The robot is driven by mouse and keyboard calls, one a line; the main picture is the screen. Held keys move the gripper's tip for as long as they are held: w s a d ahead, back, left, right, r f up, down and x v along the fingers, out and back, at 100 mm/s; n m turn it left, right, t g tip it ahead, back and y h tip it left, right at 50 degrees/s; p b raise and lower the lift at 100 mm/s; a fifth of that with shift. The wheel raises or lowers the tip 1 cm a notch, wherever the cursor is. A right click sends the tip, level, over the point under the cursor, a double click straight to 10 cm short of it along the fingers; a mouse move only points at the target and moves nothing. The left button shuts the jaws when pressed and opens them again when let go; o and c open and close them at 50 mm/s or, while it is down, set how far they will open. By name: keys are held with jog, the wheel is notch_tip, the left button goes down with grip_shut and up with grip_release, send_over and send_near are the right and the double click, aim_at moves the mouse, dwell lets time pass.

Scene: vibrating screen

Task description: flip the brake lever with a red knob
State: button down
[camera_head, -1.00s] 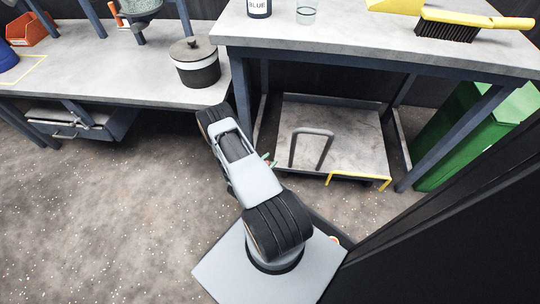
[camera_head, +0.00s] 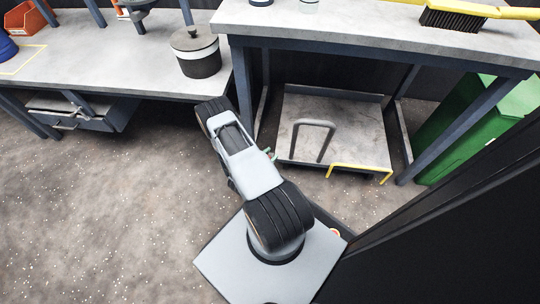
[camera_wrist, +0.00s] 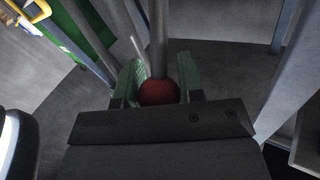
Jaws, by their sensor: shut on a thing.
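The red knob (camera_wrist: 160,92) shows in the wrist view, low between the two green fingers of my gripper (camera_wrist: 160,72). The fingers are shut on the knob, one on each side. A grey rod, the lever (camera_wrist: 158,40), runs up the picture from the knob. The knob and lever are hidden there.
A yellow-handled cart (camera_head: 340,120) stands under the right workbench (camera_head: 350,35). A green bin (camera_head: 450,140) is at right. A lidded pot (camera_head: 197,55) stands on the left bench (camera_head: 100,60). The speckled floor at left is clear.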

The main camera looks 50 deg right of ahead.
jog(key=shift+s+f, duration=0.1)
jog(key=shift+f, duration=0.05)
dwell(0.8)
jog(key=c, duration=0.8)
grip_release()
jog(key=shift+o, duration=0.2)
jog(key=shift+a, duration=0.1)
jog(key=shift+a, duration=0.3)
jog(key=a+p, duration=0.3)
jog(key=a, duration=1)
jog(key=shift+w, duration=0.25)
